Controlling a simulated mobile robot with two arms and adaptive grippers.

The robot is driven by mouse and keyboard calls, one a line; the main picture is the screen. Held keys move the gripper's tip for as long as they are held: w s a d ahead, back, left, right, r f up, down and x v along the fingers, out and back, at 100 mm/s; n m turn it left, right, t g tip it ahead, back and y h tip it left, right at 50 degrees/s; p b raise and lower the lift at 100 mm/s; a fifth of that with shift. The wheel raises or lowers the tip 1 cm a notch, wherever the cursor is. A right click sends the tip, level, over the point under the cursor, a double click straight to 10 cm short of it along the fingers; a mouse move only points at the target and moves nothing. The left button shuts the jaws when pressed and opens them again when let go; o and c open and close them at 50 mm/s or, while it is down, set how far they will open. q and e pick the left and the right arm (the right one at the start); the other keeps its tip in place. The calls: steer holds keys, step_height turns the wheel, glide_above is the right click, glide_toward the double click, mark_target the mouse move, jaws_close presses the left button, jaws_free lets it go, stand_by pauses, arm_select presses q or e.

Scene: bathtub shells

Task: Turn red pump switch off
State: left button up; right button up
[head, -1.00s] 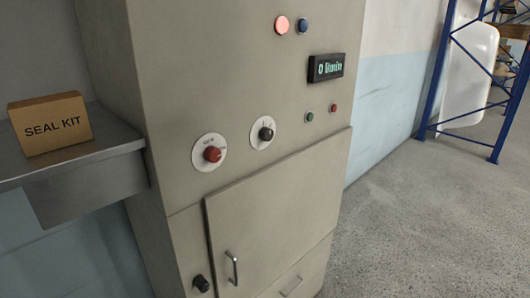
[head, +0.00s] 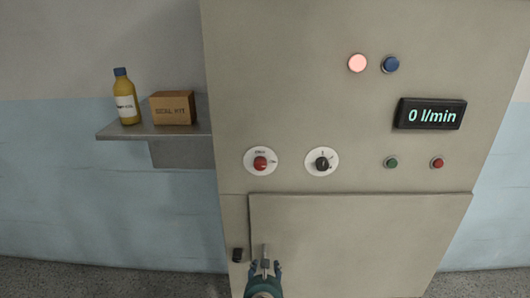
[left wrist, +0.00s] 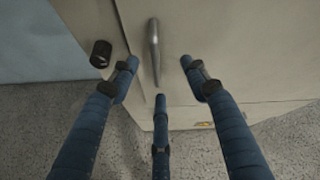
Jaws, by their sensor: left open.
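The red pump switch (head: 260,163) is a red rotary knob on a round white dial plate, on the left of the grey cabinet front in the head view. Its exact pointer position is too small to read. My left gripper (head: 265,268) is below it, in front of the cabinet door's handle. In the left wrist view the spread blue fingers of my left gripper (left wrist: 160,85) are open and empty, with the metal door handle (left wrist: 154,45) beyond them. I cannot tell whether they touch it. My right gripper is in neither view.
A black rotary knob (head: 322,163) sits right of the red switch. Green (head: 391,162) and red (head: 437,163) buttons, a lit lamp (head: 358,63), a blue lamp (head: 391,64) and a display (head: 430,114) reading 0 l/min are on the cabinet. A shelf (head: 150,132) juts out left, holding a bottle and box.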

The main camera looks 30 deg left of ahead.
arm_select(q)
step_height(320, 180, up, 20)
steer(key=m+t+y+p, duration=0.2)
steer(key=m+t+p, duration=0.1)
steer(key=m, duration=0.1)
steer(key=m+t+y+p, duration=0.1)
steer(key=m+t, duration=0.1)
glide_toward(260, 167)
steer(key=p+x, duration=0.3)
steer(key=x, duration=0.5)
steer(key=shift+r, duration=0.15)
steer(key=shift+w+a, duration=0.25)
steer(key=shift+w, duration=0.15)
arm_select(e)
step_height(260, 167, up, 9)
arm_select(q)
steer(key=shift+f, duration=0.2)
steer(key=c, duration=1.1)
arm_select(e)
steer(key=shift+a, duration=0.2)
